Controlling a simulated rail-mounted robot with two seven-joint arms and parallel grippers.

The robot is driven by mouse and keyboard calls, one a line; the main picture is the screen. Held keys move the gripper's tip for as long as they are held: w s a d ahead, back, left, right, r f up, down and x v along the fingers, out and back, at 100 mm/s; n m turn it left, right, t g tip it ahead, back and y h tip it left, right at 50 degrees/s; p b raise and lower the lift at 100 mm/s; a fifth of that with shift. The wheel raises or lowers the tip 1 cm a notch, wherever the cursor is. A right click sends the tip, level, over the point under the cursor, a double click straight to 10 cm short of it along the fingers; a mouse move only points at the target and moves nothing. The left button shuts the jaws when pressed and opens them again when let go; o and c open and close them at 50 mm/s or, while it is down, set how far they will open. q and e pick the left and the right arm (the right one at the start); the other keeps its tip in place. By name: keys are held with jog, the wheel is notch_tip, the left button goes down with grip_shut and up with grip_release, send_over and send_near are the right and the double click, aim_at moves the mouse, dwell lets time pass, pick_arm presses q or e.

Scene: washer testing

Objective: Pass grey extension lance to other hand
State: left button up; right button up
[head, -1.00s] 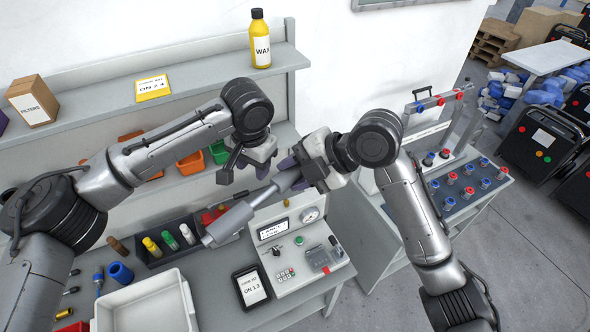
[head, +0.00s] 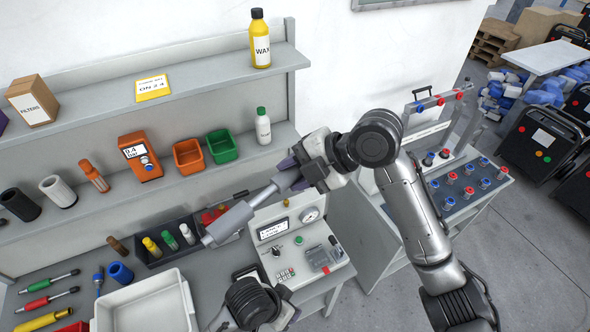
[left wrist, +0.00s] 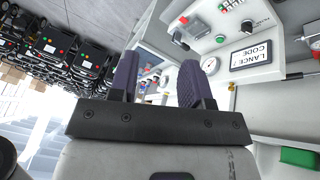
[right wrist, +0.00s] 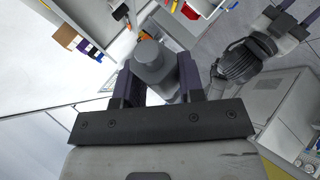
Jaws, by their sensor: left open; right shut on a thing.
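The grey extension lance (head: 235,217) is held at its upper right end by my right gripper (head: 303,176), above the bench beside the test panel. It slants down to the left, its thick end over the dark bin. The right wrist view shows the lance (right wrist: 156,66) between the two shut fingers. My left arm shows at the bottom of the head view, in front of the panel; its fingers are hidden there. In the left wrist view my left gripper (left wrist: 156,82) is open and empty, with the panel beyond it.
The test panel (head: 275,262) with gauge and buttons stands below the lance. A white tray (head: 185,290) lies at the front left. The shelf behind carries orange and green bins (head: 222,146) and a white bottle (head: 263,127).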

pick_arm(q)
jog(key=s+a+f+n+y, duration=0.1)
jog(key=s+a+n+y, duration=0.1)
jog(key=s+a, duration=0.7)
jog(key=s+a+f+n+t+y, duration=0.1)
jog(key=s+a+f+n+y, duration=0.1)
jog(key=s+a, duration=0.6)
jog(key=shift+s+a+n, duration=0.35)
jog(key=shift+n, duration=0.25)
